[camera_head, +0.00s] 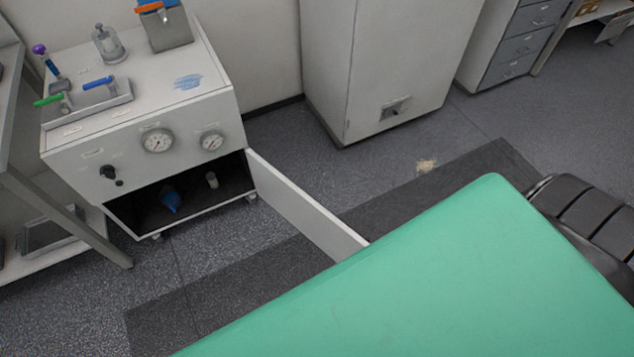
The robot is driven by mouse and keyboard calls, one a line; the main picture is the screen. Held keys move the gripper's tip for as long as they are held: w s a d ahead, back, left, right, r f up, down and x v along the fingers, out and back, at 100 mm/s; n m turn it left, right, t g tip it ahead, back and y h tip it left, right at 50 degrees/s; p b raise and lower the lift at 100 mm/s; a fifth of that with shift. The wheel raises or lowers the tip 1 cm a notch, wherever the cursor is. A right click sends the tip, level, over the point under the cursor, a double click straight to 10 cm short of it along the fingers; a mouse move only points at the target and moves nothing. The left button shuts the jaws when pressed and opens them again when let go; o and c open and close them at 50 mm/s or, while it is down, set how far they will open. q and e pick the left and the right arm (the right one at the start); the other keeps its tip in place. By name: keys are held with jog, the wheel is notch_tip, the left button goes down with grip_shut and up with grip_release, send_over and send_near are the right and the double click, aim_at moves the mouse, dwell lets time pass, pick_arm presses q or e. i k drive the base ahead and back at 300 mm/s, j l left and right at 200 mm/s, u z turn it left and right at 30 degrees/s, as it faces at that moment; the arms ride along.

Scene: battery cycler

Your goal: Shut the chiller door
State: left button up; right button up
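The chiller (75,160) appears to be the white cabinet at the left, with two round gauges and a black knob on its front. Its door (303,207) is a white panel hinged at the right side of the low front opening. The door stands wide open, swung out over the floor toward the lower right. Its free end is partly hidden by a green surface in the foreground. Inside the dark compartment are a blue object (170,200) and a small pale cylinder (212,180). Neither of my grippers shows in the head view.
On the chiller's top stand a glass vessel (109,45), a grey box (168,32) and a tray with blue and green handles. A tall white cabinet (385,60) stands behind. A shelf rack (75,225) is at the left. The floor before the opening is clear.

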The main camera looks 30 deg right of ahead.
aim_at(335, 238)
jog(key=k+l+u, duration=0.2)
jog(key=l, duration=0.25)
jog(key=l+u, duration=0.15)
jog(key=l, duration=0.3)
jog(key=k+l+u, duration=0.2)
jog(key=l, duration=0.2)
jog(key=k+l+u, duration=0.15)
jog(key=l, duration=0.2)
jog(key=k+l+u, duration=0.2)
jog(key=l, duration=0.2)
jog(key=i+l+u, duration=0.25)
jog(key=l, duration=0.75)
jog(key=l+u, duration=0.25)
jog(key=l, duration=0.7)
jog(key=k, duration=0.05)
